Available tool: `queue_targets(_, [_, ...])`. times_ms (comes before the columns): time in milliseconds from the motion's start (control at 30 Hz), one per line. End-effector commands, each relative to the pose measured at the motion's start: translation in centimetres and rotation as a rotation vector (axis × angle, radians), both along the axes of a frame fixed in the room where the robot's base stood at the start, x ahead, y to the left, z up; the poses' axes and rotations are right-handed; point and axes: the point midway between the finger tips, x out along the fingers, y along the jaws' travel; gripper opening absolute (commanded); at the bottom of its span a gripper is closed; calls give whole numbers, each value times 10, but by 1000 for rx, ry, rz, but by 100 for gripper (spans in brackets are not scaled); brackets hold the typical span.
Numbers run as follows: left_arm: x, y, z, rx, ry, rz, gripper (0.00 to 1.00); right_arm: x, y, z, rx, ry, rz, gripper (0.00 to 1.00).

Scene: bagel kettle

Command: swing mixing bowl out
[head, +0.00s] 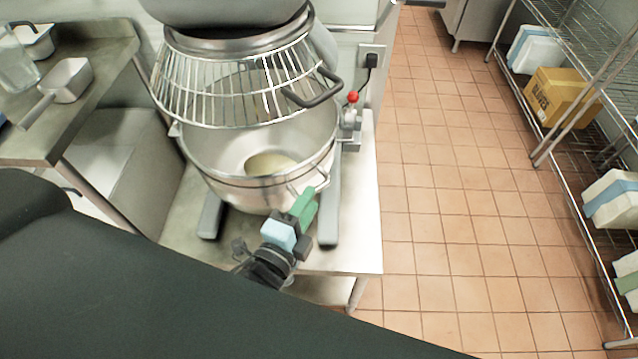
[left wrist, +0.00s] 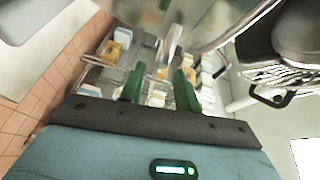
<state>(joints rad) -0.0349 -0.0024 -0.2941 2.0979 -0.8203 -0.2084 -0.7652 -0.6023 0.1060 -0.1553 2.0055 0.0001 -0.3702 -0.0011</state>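The steel mixing bowl (head: 225,165) sits in the mixer under a wire guard (head: 235,85), with some pale content (head: 268,163) inside. A metal handle (head: 316,178) sticks out on its front right side. My left gripper (head: 308,203) is at this handle, its green fingers close to it. In the left wrist view the two green fingers (left wrist: 158,84) stand apart, open, with the bowl (left wrist: 200,22) just beyond their tips. A metal piece shows between and beyond them; contact cannot be told. My right gripper is not in view.
The mixer stands on a steel table (head: 358,215). A red-knobbed lever (head: 352,98) is right of the bowl. A counter (head: 105,55) with containers is at left. Tiled floor (head: 450,200) is clear at right, before wire shelving with a cardboard box (head: 560,97).

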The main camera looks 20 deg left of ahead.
Motion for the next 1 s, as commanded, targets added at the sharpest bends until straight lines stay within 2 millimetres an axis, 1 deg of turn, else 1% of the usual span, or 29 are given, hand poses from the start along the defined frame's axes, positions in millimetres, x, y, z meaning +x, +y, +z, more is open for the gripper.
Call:
queue_targets(33, [9, -1, 2, 1, -4, -1, 33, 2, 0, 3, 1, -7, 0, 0])
queue_targets(100, [19, -2, 1, 1, -4, 0, 33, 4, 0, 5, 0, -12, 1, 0])
queue_targets(300, [41, -5, -2, -1, -1, 0, 33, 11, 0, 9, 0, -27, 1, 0])
queue_targets(467, [49, -6, -3, -1, 0, 1, 33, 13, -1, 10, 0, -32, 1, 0])
queue_targets(733, [50, -6, -3, -2, 1, 1, 33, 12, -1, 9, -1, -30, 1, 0])
queue_targets(767, [50, -6, -3, -2, 1, 1, 30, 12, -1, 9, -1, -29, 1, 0])
queue_targets(900, [50, -6, -3, -1, 1, 1, 12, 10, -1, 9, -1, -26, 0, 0])
queue_targets(1000, [50, -6, -3, -1, 1, 1, 0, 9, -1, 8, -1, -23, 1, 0])
